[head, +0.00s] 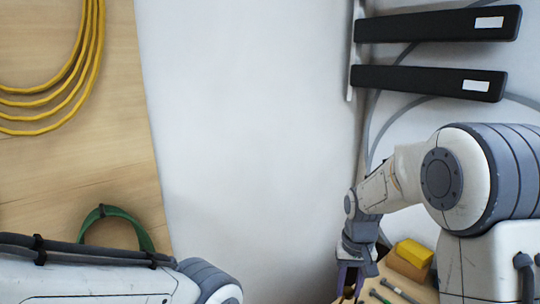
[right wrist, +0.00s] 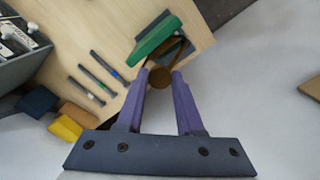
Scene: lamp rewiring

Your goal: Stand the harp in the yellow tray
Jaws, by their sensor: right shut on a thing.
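My right gripper (right wrist: 160,76) has purple fingers and is shut on a brass-brown piece, which I take to be the harp (right wrist: 160,79). Its round end shows between the fingertips, and thin brown bars run from it toward a green thing behind. Its full shape is hidden end-on. In the head view my right gripper (head: 350,284) points down at the bottom edge, over the wooden table, and what it holds is not clear there. I cannot make out a yellow tray in either view. My left gripper is out of view.
On the wooden table (right wrist: 75,55) lie several slim tools (right wrist: 91,85). A green block-like thing (right wrist: 153,38) is just beyond the fingertips. A yellow block (head: 414,253) stands near my right arm. A grey bin (right wrist: 20,60) is at left. Black bars (head: 440,24) hang on the wall.

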